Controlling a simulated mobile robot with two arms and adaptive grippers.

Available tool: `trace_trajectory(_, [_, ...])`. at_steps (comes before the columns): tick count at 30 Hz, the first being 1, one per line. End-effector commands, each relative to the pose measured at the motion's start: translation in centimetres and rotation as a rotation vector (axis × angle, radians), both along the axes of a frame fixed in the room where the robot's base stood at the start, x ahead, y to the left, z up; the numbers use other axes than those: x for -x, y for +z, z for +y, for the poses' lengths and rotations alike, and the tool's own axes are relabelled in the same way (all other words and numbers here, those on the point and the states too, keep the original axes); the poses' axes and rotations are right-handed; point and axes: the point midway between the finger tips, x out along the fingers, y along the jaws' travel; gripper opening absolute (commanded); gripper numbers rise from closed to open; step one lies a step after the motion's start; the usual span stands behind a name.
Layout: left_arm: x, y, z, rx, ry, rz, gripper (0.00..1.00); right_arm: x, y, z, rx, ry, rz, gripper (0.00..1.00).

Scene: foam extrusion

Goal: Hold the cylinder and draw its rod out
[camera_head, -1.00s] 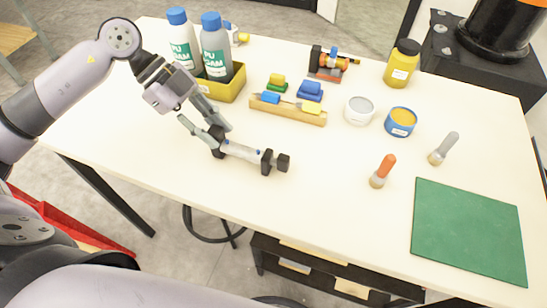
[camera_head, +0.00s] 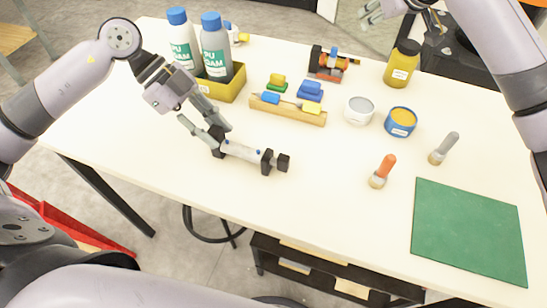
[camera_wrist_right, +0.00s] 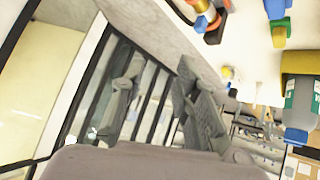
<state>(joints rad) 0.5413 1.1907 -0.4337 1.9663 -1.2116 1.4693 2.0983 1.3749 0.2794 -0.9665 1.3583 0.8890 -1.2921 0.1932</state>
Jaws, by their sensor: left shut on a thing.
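The cylinder (camera_head: 241,152) lies on the table, left of centre in the head view. It has a grey body with black blocks at both ends. A separate small black end piece (camera_head: 283,163) sits just beyond its right-hand block; little of the rod between them shows. My left gripper (camera_head: 205,134) is shut on the cylinder at its left-hand block. My right gripper (camera_head: 370,14) is at the top right of the head view, far from the cylinder. Its fingers stand apart and empty in the right wrist view (camera_wrist_right: 160,95).
Bottles (camera_head: 216,55) in a yellow bin (camera_head: 229,90), a wooden block rack (camera_head: 290,116), a grey tin (camera_head: 359,110), a blue tin (camera_head: 400,122) and a yellow jar (camera_head: 402,68) stand behind. Two brushes and a green mat (camera_head: 468,230) lie right.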

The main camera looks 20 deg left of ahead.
Motion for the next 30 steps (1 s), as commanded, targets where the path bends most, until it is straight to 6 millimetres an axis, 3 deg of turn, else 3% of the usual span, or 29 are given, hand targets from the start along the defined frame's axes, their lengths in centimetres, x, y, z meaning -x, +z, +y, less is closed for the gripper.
trace_trajectory(1, [0.0,0.0,0.0,-0.001,0.0,0.001,0.0,1.8,-0.1,2.1,0.021,0.055,0.029,0.28])
trace_trajectory(6, [0.0,0.0,0.0,-0.001,0.0,0.001,0.0,8.3,-1.6,7.3,0.115,0.227,0.148,0.28])
trace_trajectory(12, [0.0,0.0,0.0,-0.001,0.0,0.001,0.0,17.2,-3.7,11.2,0.28,0.441,0.296,0.28])
trace_trajectory(18, [0.0,0.0,0.0,-0.001,0.0,0.001,0.0,25.4,-5.7,12.0,0.481,0.627,0.435,0.28])
trace_trajectory(21, [0.0,0.0,0.0,-0.001,0.0,0.001,0.0,28.2,-6.4,11.6,0.565,0.691,0.487,0.28])
trace_trajectory(25, [0.0,0.0,0.0,-0.001,0.0,0.001,0.0,30.3,-6.9,11.0,0.635,0.739,0.529,0.28])
trace_trajectory(30, [0.0,0.0,0.0,-0.001,0.0,0.001,0.0,31.0,-7.7,10.7,0.661,0.756,0.547,0.28])
